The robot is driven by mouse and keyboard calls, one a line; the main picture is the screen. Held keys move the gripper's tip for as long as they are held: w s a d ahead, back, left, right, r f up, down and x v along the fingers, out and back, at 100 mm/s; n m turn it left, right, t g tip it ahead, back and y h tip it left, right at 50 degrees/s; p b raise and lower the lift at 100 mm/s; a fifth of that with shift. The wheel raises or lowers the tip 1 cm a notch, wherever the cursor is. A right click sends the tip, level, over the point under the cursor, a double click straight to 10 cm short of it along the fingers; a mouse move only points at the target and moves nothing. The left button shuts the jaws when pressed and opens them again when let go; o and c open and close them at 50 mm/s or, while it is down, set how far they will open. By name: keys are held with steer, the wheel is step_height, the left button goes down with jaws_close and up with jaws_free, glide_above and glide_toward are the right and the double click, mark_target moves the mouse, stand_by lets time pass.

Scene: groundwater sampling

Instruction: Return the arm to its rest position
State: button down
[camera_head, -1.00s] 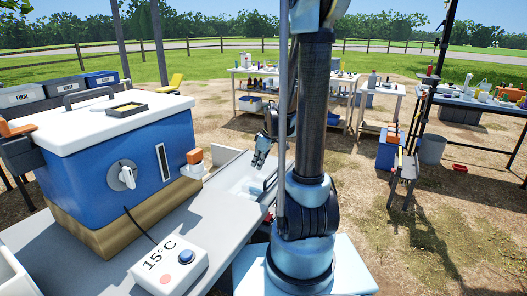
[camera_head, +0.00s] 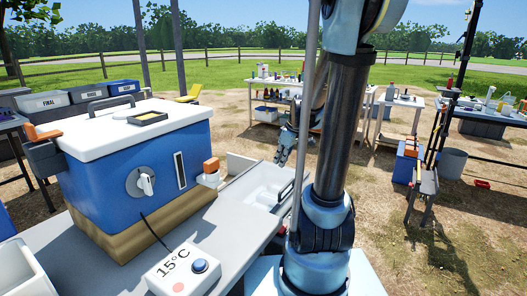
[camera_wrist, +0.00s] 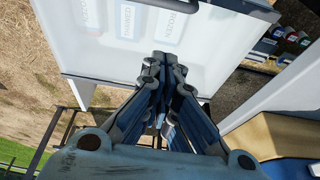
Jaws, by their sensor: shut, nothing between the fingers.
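My gripper (camera_head: 283,156) hangs pointing down, left of my arm's thick dark link, above the far part of the grey bench with a white basin. In the wrist view my gripper (camera_wrist: 166,62) has its fingers drawn together, with nothing held. Beyond the fingertips in that view is a white surface (camera_wrist: 95,50) with labelled panels, one reading "FROZEN". I cannot tell the exact gap between the fingertips and that surface. My upper arm stands upright and leans to the right in the head view, hiding part of the background.
A blue cooler box (camera_head: 140,185) with a white lid stands on the grey bench (camera_head: 215,235) at left. A "15°C" control box (camera_head: 183,270) sits in front. Farther back are a shelved table (camera_head: 265,110) and a blue box (camera_head: 405,168). Open dirt ground lies between them.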

steer(key=s+d+f+m+h, duration=0.1)
steer(key=s+m, duration=0.4)
steer(key=s, duration=0.7)
steer(key=s+d+f+m+h, duration=0.2)
steer(key=s+m, duration=0.3)
steer(key=s, duration=0.7)
steer(key=shift+d+f, duration=0.15)
steer(key=shift+d, duration=0.45)
